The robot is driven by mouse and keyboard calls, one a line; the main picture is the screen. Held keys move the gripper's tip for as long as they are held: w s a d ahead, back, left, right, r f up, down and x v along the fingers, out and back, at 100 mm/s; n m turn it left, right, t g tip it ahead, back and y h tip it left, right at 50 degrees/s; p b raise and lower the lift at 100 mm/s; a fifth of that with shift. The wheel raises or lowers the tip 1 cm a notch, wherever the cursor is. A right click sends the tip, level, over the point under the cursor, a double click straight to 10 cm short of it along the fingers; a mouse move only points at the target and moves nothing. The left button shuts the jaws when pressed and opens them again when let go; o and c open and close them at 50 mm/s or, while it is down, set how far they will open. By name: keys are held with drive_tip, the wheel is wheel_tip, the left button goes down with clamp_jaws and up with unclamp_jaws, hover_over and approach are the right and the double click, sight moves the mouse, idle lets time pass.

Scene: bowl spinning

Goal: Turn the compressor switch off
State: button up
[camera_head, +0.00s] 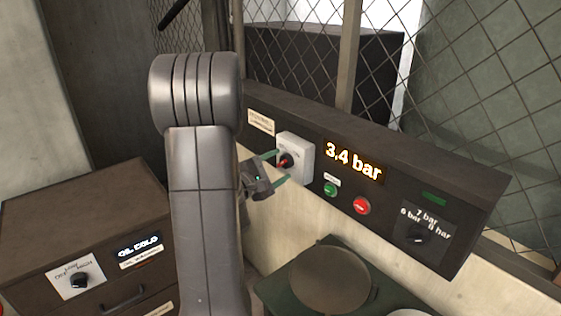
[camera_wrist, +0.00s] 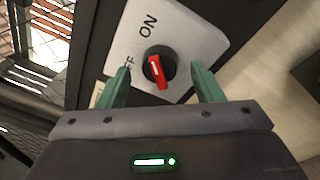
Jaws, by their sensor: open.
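The compressor switch is a white box (camera_head: 303,151) with a red and black knob (camera_head: 285,160) on the dark panel. In the wrist view the white plate (camera_wrist: 185,35) reads ON at the top, with a partly covered OFF at its left. The red knob handle (camera_wrist: 157,73) stands near upright in the picture, slightly slanted. I cannot tell surely which label it points to. My gripper (camera_head: 279,168) is open at the switch, its green fingers on either side of the knob. In the wrist view the fingertips (camera_wrist: 161,72) show gaps to the handle.
The panel also has a lit "3,4 bar" display (camera_head: 353,160), a green button (camera_head: 331,189), a red button (camera_head: 362,205) and a pressure dial (camera_head: 418,236). A brown cabinet (camera_head: 80,215) stands at left. A round-topped green stand (camera_head: 330,278) is below the panel. Wire mesh rises behind.

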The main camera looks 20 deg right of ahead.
drive_tip(key=shift+x, duration=0.8)
drive_tip(key=shift+c, duration=0.4)
drive_tip(key=c, duration=0.9)
